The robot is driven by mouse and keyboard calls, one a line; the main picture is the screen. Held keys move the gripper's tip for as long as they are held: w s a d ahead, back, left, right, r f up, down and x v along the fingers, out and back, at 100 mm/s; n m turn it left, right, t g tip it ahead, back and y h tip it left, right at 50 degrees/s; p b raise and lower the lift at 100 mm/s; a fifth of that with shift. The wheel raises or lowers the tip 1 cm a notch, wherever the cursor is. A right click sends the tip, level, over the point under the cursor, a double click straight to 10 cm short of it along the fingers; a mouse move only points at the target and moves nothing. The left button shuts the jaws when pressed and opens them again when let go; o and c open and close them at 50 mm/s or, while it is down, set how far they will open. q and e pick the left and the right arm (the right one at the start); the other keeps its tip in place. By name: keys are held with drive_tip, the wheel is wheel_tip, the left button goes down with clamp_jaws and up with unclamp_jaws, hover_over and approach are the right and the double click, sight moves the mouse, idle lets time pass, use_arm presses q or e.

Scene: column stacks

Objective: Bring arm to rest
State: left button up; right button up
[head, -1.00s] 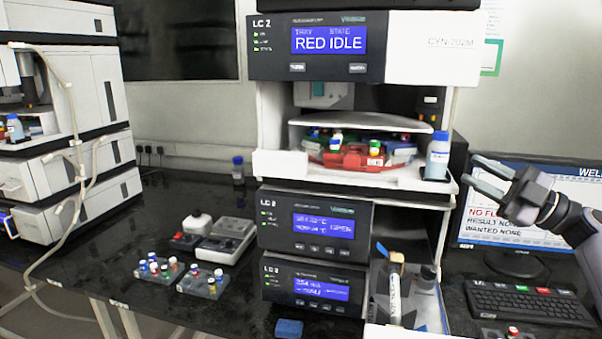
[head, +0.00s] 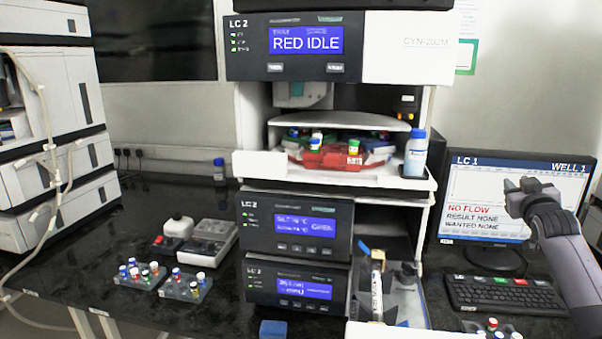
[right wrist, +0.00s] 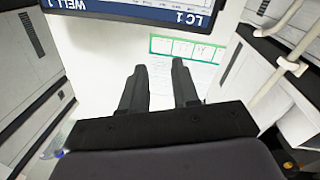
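My right gripper (head: 524,186) is raised in front of the monitor at the right of the head view, with my arm coming in from the right edge. In the right wrist view my right gripper (right wrist: 160,85) has its two fingers apart with nothing between them, against a pale wall and a printed sheet (right wrist: 187,50). My left gripper is not in view.
The monitor (head: 480,232) stands behind a keyboard (head: 505,296). The LC 2 column stack (head: 300,216) is in the middle, with a bottle (head: 416,155) on its shelf. Vial racks (head: 186,288) lie on the dark bench (head: 110,310) at left.

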drive_tip(key=s+a+f+n+g+y, duration=0.1)
drive_tip(key=s+a+f, duration=0.3)
drive_tip(key=f, duration=0.6)
drive_tip(key=s+a+f+n+g+y, duration=0.1)
drive_tip(key=s+a+f+y, duration=0.2)
drive_tip(key=a+f, duration=0.6)
drive_tip(key=s+a+f+n+g+y, duration=0.1)
drive_tip(key=s+a+f, duration=0.6)
drive_tip(key=f, duration=0.4)
drive_tip(key=shift+s+n+y, duration=0.25)
drive_tip(key=shift+n+y, duration=0.15)
drive_tip(key=s+a+f+g+y, duration=0.1)
drive_tip(key=s+a+f, duration=0.2)
drive_tip(key=s, duration=0.5)
drive_tip(key=s+a+f+g+y, duration=0.1)
drive_tip(key=s+a+f, duration=0.2)
drive_tip(key=s+a, duration=0.3)
drive_tip(key=s+a+f+g+y, duration=0.1)
drive_tip(key=s+a+f, duration=0.2)
drive_tip(key=s, duration=0.8)
drive_tip(key=shift+s+a+m+g, duration=0.3)
drive_tip(key=shift+s+a, duration=0.05)
drive_tip(key=shift+a, duration=0.5)
drive_tip(key=shift+f, duration=0.1)
